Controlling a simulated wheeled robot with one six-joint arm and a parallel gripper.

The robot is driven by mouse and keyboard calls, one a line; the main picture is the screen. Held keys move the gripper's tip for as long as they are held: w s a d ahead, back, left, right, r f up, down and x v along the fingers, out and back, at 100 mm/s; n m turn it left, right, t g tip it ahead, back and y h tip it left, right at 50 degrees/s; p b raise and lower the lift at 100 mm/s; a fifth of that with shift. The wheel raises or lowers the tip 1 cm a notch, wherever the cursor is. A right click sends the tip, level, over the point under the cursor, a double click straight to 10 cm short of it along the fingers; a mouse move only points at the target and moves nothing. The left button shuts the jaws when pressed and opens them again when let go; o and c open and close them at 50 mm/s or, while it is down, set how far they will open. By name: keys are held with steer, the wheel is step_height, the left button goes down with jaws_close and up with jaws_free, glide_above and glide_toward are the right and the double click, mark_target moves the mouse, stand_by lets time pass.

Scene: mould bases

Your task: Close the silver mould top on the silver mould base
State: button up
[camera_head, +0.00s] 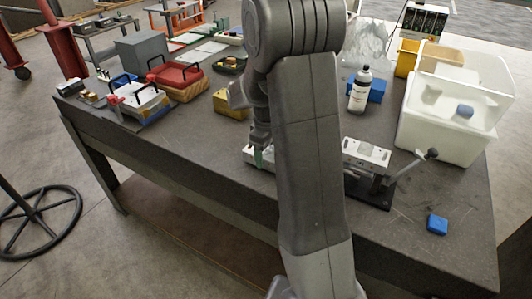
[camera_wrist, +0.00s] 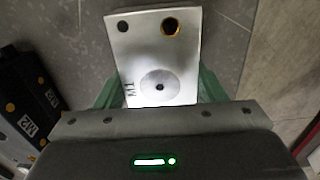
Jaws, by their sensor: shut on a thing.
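My gripper (camera_wrist: 155,95) is shut on a silver plate (camera_wrist: 158,60), which looks like the silver mould top. The plate is marked M1 and has two holes at its far edge and a round disc with a centre hole. Green fingertips grip its two sides. In the head view, my gripper (camera_head: 259,158) is low near the table's front edge, and my arm hides much of it. A silver block (camera_head: 367,153) on a dark stand with a lever is to its right; I cannot tell whether it is the silver mould base.
A dark block marked M2 (camera_wrist: 22,120) is at the left of the wrist view. On the table (camera_head: 405,215) are a red case (camera_head: 178,76), a bottle (camera_head: 360,90), a white bin (camera_head: 440,135) and a small blue block (camera_head: 437,224). The front right is mostly clear.

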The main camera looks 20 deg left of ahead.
steer(key=shift+r+p, duration=0.65)
steer(key=shift+r, duration=0.35)
steer(key=shift+r, duration=0.1)
